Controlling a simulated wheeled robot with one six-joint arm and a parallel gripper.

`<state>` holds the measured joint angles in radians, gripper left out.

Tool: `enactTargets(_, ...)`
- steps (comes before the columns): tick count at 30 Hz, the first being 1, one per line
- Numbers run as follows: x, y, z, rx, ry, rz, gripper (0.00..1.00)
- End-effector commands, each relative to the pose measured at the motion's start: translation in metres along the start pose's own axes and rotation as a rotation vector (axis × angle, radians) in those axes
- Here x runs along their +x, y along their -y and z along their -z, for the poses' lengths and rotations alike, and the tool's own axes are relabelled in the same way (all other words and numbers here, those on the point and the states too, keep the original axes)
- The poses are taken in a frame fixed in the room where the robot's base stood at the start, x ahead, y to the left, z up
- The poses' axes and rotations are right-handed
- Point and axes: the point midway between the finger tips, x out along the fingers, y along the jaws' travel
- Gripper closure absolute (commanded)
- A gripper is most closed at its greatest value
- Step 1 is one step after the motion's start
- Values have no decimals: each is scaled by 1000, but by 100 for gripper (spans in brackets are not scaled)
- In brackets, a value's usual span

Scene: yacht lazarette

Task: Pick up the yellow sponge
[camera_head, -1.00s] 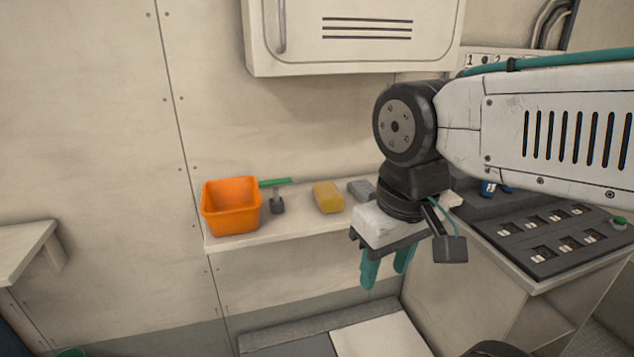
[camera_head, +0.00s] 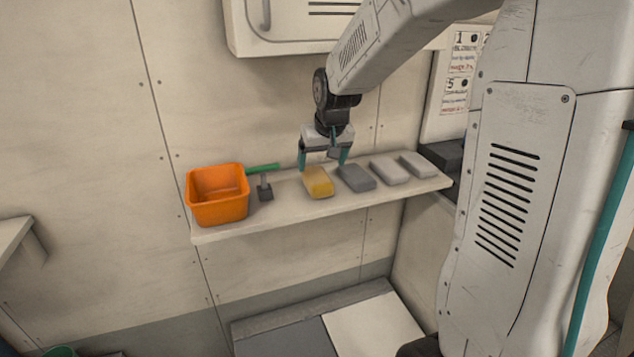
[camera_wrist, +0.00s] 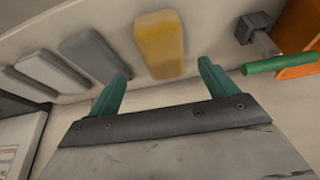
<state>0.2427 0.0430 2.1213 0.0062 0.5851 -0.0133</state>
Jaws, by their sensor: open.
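The yellow sponge (camera_head: 317,182) lies on the shelf between a green-handled tool and a dark grey block. In the wrist view the sponge (camera_wrist: 159,44) sits beyond the gap between my fingertips, nearly centred. My gripper (camera_head: 322,168) has teal fingers and is open and empty. It hangs just above and behind the sponge in the head view, fingers pointing down. In the wrist view my gripper's fingertips (camera_wrist: 163,68) are spread wider than the sponge. I cannot tell the exact height gap.
An orange bin (camera_head: 218,196) and a green-handled tool (camera_head: 264,186) stand left of the sponge on the shelf (camera_head: 290,218). A dark grey block (camera_head: 356,177) and two lighter blocks (camera_head: 388,171) (camera_head: 417,164) lie right. A wall cabinet (camera_head: 290,25) hangs above.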

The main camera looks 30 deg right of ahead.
Motion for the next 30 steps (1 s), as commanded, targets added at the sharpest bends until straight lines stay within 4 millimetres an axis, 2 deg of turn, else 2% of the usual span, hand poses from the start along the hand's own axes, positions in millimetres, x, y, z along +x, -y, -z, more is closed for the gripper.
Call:
enactTargets(18, 75, 5, 8, 2, 1, -1, 15)
enactTargets(30, 77, 5, 8, 1, -1, 0, 15)
